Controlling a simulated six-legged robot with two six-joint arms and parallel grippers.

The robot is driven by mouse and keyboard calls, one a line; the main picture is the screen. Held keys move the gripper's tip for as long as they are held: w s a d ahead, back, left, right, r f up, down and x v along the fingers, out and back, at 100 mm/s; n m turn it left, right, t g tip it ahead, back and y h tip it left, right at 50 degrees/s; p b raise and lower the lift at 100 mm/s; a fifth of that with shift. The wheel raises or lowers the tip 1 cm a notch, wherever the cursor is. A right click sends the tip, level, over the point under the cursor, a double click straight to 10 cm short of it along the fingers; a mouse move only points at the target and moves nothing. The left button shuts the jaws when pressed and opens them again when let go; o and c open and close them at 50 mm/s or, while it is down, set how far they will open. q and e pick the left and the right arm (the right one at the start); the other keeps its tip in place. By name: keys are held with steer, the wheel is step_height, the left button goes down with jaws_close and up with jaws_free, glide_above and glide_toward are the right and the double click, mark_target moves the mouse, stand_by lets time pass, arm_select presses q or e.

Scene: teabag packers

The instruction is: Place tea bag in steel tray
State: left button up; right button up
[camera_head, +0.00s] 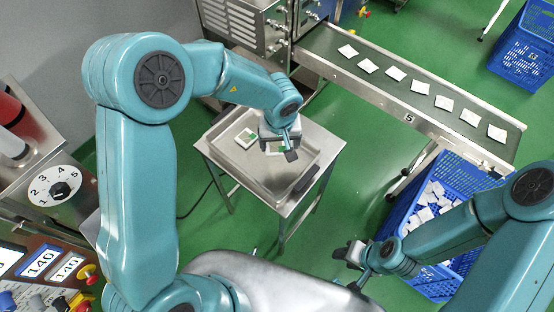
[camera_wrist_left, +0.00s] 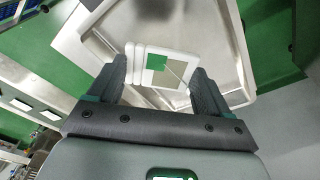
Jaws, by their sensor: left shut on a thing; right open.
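The steel tray (camera_head: 240,164) lies on a small steel table in the middle of the head view. My left gripper (camera_head: 279,149) is over the right part of the tray. It is shut on a white tea bag (camera_head: 272,147) with a green patch, partly hidden by the fingers. In the left wrist view the tea bag (camera_wrist_left: 172,68) shows between the two fingers, with a green and a beige patch and layered white edges at its left. Another white and green tea bag (camera_head: 245,138) lies in the tray, left of the gripper. My right gripper (camera_head: 356,256) is open and empty, away from the tray.
A conveyor (camera_head: 330,42) with several white packets runs along the back right. A blue crate (camera_head: 462,172) of white packets stands right of the table. Another blue crate (camera_head: 530,52) is at the far right. A control panel (camera_head: 60,190) stands at the left.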

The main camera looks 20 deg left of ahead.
mark_target(281, 148)
arm_select(q)
steer(key=f, duration=0.4)
steer(key=shift+d+f+b, duration=0.2)
steer(key=shift+b, duration=0.2)
steer(key=shift+s+a+f, duration=0.1)
steer(key=shift+s+f, duration=0.05)
steer(key=shift+f, duration=0.35)
step_height(281, 148, down, 4)
steer(key=shift+f+b, duration=0.1)
steer(key=shift+b, duration=0.8)
arm_select(e)
steer(key=f, duration=0.3)
steer(key=shift+s+d+f, duration=0.1)
steer(key=shift+d, duration=0.1)
arm_select(q)
steer(key=o, duration=0.9)
